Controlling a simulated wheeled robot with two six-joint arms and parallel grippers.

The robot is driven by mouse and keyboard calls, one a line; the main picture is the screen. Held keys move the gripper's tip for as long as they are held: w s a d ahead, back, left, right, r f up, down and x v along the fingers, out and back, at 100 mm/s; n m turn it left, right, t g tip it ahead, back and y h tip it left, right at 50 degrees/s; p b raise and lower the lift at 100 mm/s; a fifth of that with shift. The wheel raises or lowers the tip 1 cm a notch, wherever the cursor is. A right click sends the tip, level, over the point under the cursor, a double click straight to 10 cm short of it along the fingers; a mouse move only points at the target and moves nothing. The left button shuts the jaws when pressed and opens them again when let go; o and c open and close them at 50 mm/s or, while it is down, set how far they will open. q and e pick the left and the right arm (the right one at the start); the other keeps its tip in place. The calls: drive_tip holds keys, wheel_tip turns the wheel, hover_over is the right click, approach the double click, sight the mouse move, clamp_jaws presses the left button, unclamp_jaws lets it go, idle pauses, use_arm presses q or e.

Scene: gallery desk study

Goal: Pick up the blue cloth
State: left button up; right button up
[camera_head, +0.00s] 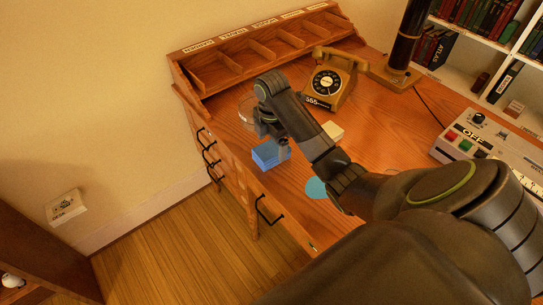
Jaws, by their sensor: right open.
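The blue cloth (266,155) looks folded into a small block and lies near the front left edge of the wooden desk. My right gripper (275,143) is open and points down at the cloth, over its back right part. The fingertips are small in the picture, and I cannot tell whether they touch the cloth. Part of the cloth is hidden behind the gripper. My left gripper is not in view.
A clear round dish (246,108) stands behind the cloth. A cream block (333,130), a light blue disc (316,188) and a brass telephone (333,80) are on the desk. A labelled pigeonhole rack (235,80) lines the back; a control panel (490,150) stands right.

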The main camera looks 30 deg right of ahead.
sight(272, 148)
drive_tip(key=shift+s+a+f+b, duration=0.15)
drive_tip(key=shift+f+b, duration=0.25)
drive_tip(key=shift+f, duration=1.35)
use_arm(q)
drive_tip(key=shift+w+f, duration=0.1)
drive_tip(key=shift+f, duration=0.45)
use_arm(e)
drive_tip(key=c, duration=1.1)
use_arm(q)
drive_tip(key=shift+p, duration=0.3)
use_arm(e)
drive_tip(key=shift+r, duration=0.1)
